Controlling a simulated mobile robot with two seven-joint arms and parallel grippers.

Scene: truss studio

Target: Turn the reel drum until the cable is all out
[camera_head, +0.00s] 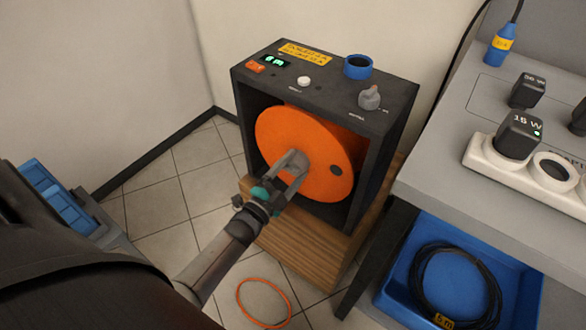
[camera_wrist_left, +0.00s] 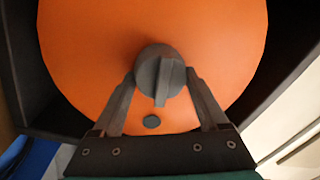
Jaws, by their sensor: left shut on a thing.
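The reel is a dark box (camera_head: 372,165) with an orange drum (camera_head: 285,125) in its open front; the drum fills most of the left wrist view (camera_wrist_left: 90,60). A grey knob (camera_wrist_left: 158,60) with a raised bar sits on the drum's face, and a dark round spot lies near it. My left gripper (camera_head: 292,163) is shut on this knob, one finger at each side, as the left wrist view (camera_wrist_left: 163,78) shows. A loop of orange cable (camera_head: 238,298) lies on the tiled floor; any link to the drum is hidden. My right gripper is not in view.
The reel stands on a wooden block (camera_head: 285,240). Its top has a small green display (camera_head: 275,61), buttons, a blue socket (camera_head: 358,66) and a grey dial (camera_head: 370,97). A grey table (camera_head: 440,165) with plugs stands close at right, above a blue tray (camera_head: 405,280) with coiled black cable.

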